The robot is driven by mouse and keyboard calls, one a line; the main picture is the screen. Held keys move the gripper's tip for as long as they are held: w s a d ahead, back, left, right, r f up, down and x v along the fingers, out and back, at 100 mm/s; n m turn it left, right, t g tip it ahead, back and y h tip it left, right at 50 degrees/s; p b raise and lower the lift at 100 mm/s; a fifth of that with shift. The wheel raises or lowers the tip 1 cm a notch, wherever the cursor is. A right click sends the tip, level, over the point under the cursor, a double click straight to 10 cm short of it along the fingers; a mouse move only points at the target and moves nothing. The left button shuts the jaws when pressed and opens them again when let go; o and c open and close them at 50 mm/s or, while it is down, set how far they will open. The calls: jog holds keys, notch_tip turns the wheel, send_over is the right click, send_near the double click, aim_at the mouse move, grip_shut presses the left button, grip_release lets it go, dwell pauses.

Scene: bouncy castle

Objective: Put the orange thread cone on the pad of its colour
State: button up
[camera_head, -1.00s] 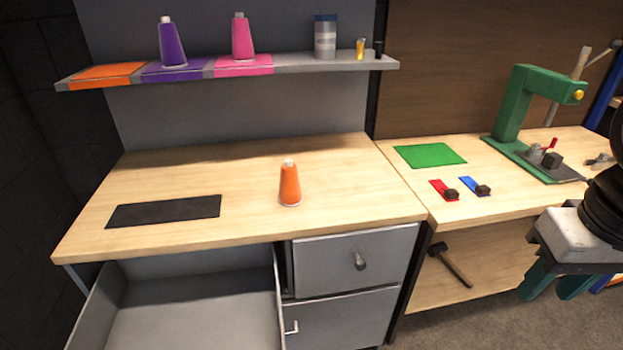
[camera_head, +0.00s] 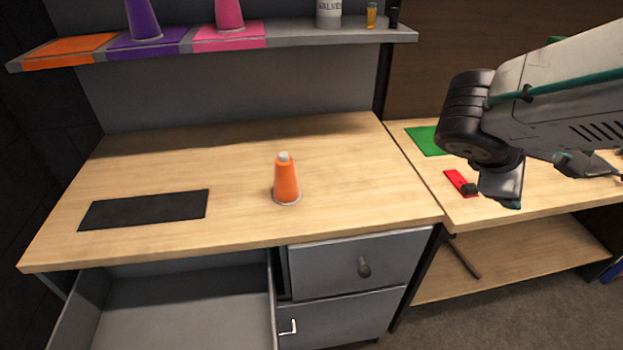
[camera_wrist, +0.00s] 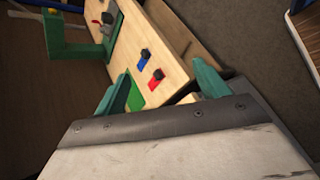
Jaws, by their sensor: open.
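The orange thread cone (camera_head: 286,181) stands upright on the left wooden workbench (camera_head: 240,225), right of its middle. The orange pad (camera_head: 70,50) is at the left end of the grey shelf above the bench, and its surface is bare. My gripper (camera_head: 510,192) hangs over the right bench, to the right of the cone and well apart from it. In the wrist view its two green fingers (camera_wrist: 162,90) are spread with nothing between them. The cone does not show in the wrist view.
A purple cone (camera_head: 143,18) and a pink cone (camera_head: 229,14) stand on their own pads on the shelf. A black mat (camera_head: 144,209) lies on the bench's left. A drawer (camera_head: 180,310) stands open below. The right bench holds a green pad (camera_head: 426,139) and a red piece (camera_head: 458,181).

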jog(key=w+a+f+n+t, duration=0.1)
jog(key=w+a+n+t, duration=0.4)
jog(key=w+a+n, duration=0.25)
jog(key=n+t+y, duration=0.5)
jog(key=n+y, duration=0.3)
jog(key=n, duration=0.5)
send_over(286, 175)
jog(key=s+d, duration=0.2)
jog(key=d, duration=0.8)
notch_tip(286, 175, down, 6)
jog(key=f, duration=0.1)
jog(key=a+f+n+y, duration=0.1)
jog(key=a+n, duration=0.1)
jog(key=a, duration=0.1)
jog(key=s+a+f+n+y, duration=0.1)
jog(key=a+y, duration=0.1)
jog(key=a, duration=0.1)
jog(key=s+a+f+n+y, duration=0.1)
jog(key=a+n, duration=0.1)
jog(key=a, duration=0.1)
jog(key=shift+s+f+n+y, duration=0.25)
jog(key=shift+f+n+y, duration=0.05)
jog(key=shift+f+n, duration=0.05)
jog(key=x, duration=0.7)
jog(key=shift+w+f, duration=0.1)
jog(key=shift+f, duration=0.2)
jog(key=c, duration=1.3)
jog(key=shift+r, duration=0.2)
